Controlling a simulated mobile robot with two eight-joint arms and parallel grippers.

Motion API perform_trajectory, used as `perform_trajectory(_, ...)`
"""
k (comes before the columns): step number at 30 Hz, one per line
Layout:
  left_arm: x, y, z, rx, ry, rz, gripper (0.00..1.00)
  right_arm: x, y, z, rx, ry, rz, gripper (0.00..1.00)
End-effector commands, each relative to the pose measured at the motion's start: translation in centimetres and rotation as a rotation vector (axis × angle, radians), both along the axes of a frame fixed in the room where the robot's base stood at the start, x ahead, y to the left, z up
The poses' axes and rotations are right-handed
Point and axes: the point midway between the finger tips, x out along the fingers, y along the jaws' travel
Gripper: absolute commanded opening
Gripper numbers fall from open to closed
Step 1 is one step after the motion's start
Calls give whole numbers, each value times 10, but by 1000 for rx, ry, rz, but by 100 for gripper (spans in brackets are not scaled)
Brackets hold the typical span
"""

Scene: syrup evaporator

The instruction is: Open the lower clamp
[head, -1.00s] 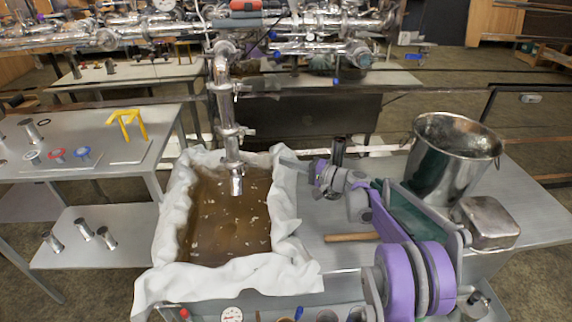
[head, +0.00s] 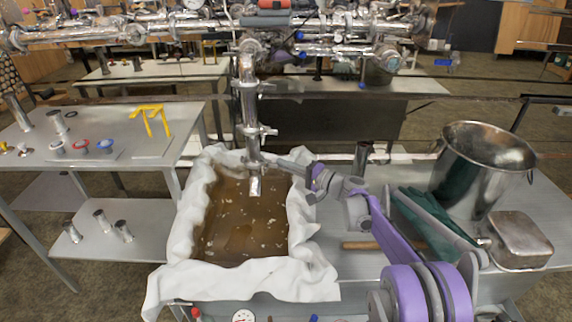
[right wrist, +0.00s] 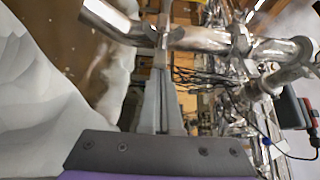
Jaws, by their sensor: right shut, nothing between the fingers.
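The steel pipe (head: 249,100) hangs down over the filter-lined pan, with two clamps along it. The lower clamp (head: 250,161) sits just above the pipe's open end, and the upper clamp (head: 262,131) is above it. My right gripper (head: 277,161) is shut and empty, reaching in from the right with its tips close beside the lower clamp. In the right wrist view the shut fingers (right wrist: 163,92) point at the pipe (right wrist: 205,40) and partly overlap the clamp area. I cannot tell whether they touch it. My left gripper is not in view.
The pan of brown liquid (head: 240,228) is edged with white cloth (head: 190,225). A steel bucket (head: 480,165), a lidded steel box (head: 518,240) and a wooden handle (head: 358,245) are on the right bench. A side table (head: 105,165) stands left.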

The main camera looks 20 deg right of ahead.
Motion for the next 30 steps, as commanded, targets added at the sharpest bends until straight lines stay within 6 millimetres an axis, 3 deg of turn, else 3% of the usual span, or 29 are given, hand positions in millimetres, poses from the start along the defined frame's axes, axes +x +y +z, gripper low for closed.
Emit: perform_trajectory(30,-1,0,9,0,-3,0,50,-13,9,1,-1,-1,-105,0)
